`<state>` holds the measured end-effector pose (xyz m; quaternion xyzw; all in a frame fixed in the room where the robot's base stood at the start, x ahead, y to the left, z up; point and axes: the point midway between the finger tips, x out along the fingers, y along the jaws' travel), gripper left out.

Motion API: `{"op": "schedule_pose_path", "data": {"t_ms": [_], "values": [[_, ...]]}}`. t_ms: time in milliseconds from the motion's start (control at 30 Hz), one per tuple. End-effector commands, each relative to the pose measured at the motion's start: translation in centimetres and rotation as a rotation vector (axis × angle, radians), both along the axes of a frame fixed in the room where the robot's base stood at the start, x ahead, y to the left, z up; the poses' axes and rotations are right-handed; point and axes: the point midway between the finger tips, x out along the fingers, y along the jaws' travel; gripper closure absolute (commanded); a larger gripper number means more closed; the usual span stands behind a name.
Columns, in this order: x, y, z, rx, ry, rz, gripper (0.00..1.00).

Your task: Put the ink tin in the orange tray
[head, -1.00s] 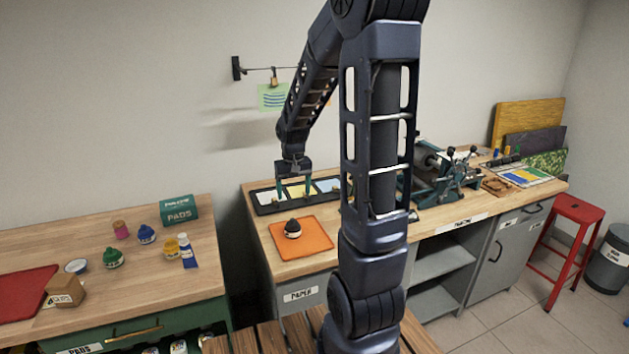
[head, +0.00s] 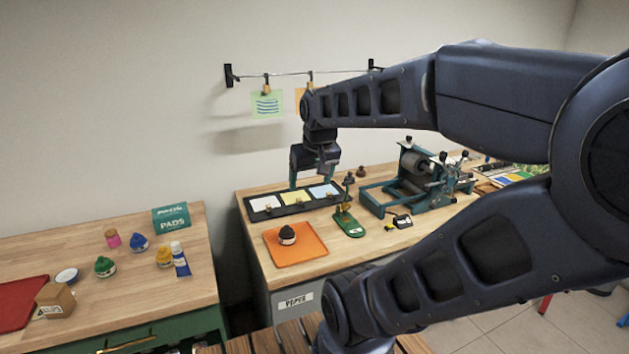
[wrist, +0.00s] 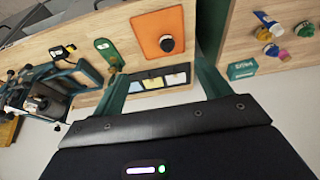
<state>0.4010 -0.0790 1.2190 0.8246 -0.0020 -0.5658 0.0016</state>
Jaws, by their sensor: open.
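A black ink tin (head: 287,235) with a pale label stands upright on the orange tray (head: 312,250), on the long wooden bench. In the wrist view the tin (wrist: 167,43) also shows on the orange tray (wrist: 150,22). My gripper (head: 312,182) is open and empty above the dark three-part pad tray, behind the orange tray in the head view. The two green fingers of my gripper (wrist: 163,82) are spread apart in the wrist view, with the tin beyond them and not touching.
The dark tray (head: 262,213) holds white, yellow and blue pads. A green tool (head: 347,222) and a press (head: 400,190) stand to the right. The left bench holds green (head: 105,267), blue (head: 139,243) and yellow (head: 164,256) pots, a tube (head: 180,260) and a box (head: 55,299).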

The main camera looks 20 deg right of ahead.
Motion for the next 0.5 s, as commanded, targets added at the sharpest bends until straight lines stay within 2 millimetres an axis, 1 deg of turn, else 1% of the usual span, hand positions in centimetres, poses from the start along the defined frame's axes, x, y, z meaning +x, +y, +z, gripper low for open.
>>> {"op": "schedule_pose_path", "data": {"t_ms": [33,100,200,500], "values": [[-0.7,0.0,0.2,0.001,-0.013,0.0,0.23],[-1.5,0.0,0.4,0.003,-0.022,0.001,0.23],[-2.1,0.0,0.5,0.003,-0.03,0.003,0.23],[-2.2,0.0,0.5,0.003,-0.033,0.003,0.23]]}}
